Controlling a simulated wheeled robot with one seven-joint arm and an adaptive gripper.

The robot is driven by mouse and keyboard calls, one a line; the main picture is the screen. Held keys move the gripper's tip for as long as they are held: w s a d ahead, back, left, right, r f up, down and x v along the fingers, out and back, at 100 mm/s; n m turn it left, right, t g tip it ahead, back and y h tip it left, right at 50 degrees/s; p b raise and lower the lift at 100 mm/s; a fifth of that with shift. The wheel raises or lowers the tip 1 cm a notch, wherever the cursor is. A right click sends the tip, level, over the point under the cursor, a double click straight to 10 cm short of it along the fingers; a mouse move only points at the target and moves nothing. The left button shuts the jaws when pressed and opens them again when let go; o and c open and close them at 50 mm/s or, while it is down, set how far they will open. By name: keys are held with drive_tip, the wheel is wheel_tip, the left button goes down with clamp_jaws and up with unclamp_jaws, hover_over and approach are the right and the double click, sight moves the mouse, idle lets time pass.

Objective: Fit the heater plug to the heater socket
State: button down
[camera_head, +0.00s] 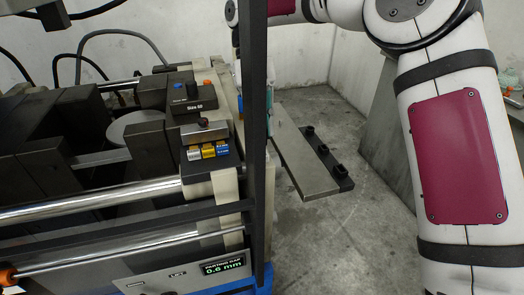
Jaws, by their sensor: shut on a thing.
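My arm comes in from the right, and its wrist reaches behind a dark upright post. My gripper (238,78) is mostly hidden by this post, with only pale slivers showing beside it. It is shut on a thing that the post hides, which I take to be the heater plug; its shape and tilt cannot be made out. I cannot pick out the heater socket for certain, nor tell how far the plug is from it.
The dark post (254,150) stands close in front. The press (120,160), with metal rods and dark blocks, fills the left. A control box (190,97) and coloured blocks (208,151) sit on it. A grey plate (305,170) juts right over open concrete floor (345,235).

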drive_tip(key=shift+f+b, duration=0.45)
drive_tip(key=shift+f, duration=0.95)
idle(0.9)
drive_tip(key=c, duration=1.5)
unclamp_jaws()
drive_tip(key=v, duration=0.7)
drive_tip(key=shift+a+r, duration=0.1)
drive_tip(key=shift+r, duration=0.15)
